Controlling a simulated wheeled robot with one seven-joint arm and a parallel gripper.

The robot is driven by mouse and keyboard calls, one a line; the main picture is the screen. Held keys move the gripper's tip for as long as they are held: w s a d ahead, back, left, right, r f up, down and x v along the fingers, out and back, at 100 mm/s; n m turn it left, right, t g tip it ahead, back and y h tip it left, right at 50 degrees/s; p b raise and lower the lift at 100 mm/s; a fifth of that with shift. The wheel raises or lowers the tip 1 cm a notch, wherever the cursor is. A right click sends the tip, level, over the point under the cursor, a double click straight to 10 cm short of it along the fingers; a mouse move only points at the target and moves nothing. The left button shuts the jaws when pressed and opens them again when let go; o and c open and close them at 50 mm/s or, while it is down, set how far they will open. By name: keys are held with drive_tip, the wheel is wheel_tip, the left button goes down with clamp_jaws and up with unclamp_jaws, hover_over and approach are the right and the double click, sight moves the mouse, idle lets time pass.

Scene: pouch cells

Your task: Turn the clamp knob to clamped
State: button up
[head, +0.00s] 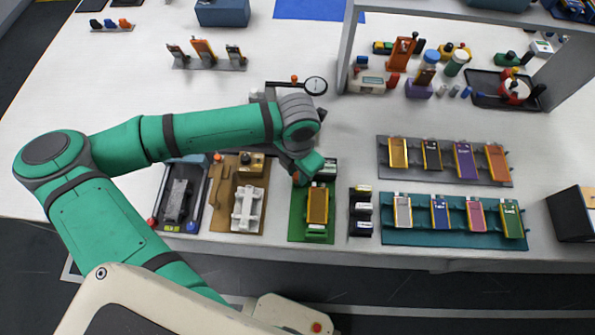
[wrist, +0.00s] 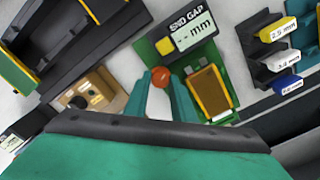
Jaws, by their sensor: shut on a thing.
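A green fixture (head: 294,228) stands at the table's front and holds an orange pouch cell (head: 317,206) with yellow side edges. In the wrist view the cell (wrist: 209,92) lies right of my fingers, and a display (wrist: 192,32) on the fixture reads "END GAP -- mm". A round red-orange knob (wrist: 160,76) sits between my fingertips. My gripper (wrist: 160,84) is shut on this knob, at the fixture's left side. In the head view my gripper (head: 301,178) comes down at the fixture's upper left and mostly hides the knob. I cannot read the knob's setting.
A brown fixture (head: 221,220) with a white part is left of the green one. Labelled gauge blocks (head: 362,211) stand close on its right. A teal rack (head: 457,238) and a grey rack (head: 382,172) hold several cells further right.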

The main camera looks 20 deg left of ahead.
sight(297, 176)
drive_tip(key=shift+m, duration=1.5)
drive_tip(key=shift+w, duration=0.1)
drive_tip(key=o, duration=0.8)
drive_tip(key=shift+r, duration=0.1)
wheel_tip(297, 176, up, 11)
drive_tip(key=shift+f, duration=0.15)
drive_tip(key=shift+a, duration=0.1)
